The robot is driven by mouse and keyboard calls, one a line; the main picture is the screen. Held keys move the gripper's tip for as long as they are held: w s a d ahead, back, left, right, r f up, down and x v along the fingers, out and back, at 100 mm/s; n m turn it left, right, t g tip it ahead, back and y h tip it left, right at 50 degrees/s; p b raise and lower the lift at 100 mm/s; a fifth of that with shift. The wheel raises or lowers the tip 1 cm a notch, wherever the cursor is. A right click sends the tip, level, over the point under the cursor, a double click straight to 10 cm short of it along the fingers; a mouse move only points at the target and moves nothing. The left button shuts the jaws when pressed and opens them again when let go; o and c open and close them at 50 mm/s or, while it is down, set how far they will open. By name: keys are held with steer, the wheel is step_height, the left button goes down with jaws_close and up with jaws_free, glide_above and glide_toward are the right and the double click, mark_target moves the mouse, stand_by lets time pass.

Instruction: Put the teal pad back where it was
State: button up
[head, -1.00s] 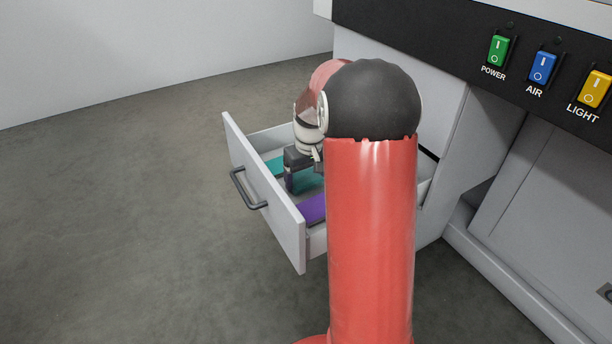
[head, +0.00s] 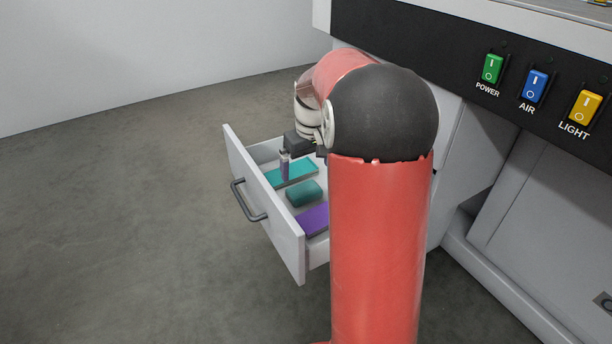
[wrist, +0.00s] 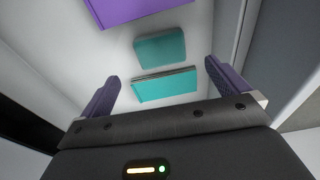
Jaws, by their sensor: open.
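The teal pad (head: 304,194), a rounded dark teal block, lies on the floor of the open drawer (head: 268,211), between a flat teal piece and a flat purple piece. It also shows in the wrist view (wrist: 160,50), apart from both pieces. My gripper (head: 303,160) is above the drawer, over the flat teal piece side. In the wrist view my gripper (wrist: 162,72) is open, its purple fingers wide apart with nothing held between them. In the head view one finger shows and the other is mostly hidden by my arm.
The flat teal piece (head: 292,174) lies behind the pad and the flat purple piece (head: 313,220) in front. The drawer's front panel has a dark handle (head: 247,200). A cabinet with green, blue and yellow switches (head: 535,87) stands right. The floor to the left is clear.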

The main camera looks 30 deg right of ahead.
steer(key=s+a+r+t, duration=0.1)
steer(key=s+a+r, duration=0.2)
steer(key=s+a, duration=0.1)
steer(key=s+a+r+t, duration=0.1)
steer(key=s+a+r, duration=0.2)
steer(key=s, duration=0.4)
steer(key=s+a+r, duration=0.4)
steer(key=s+a, duration=0.1)
steer(key=shift+s+a+t, duration=0.3)
steer(key=shift+s+t, duration=0.1)
steer(key=s+a+f+t, duration=0.1)
steer(key=s+a+f, duration=0.1)
steer(key=s, duration=0.6)
steer(key=shift+a+f, duration=0.35)
steer(key=shift+a, duration=0.15)
steer(key=shift+s, duration=0.1)
step_height(320, 180, up, 9)
steer(key=p, duration=0.9)
steer(key=shift+f, duration=0.15)
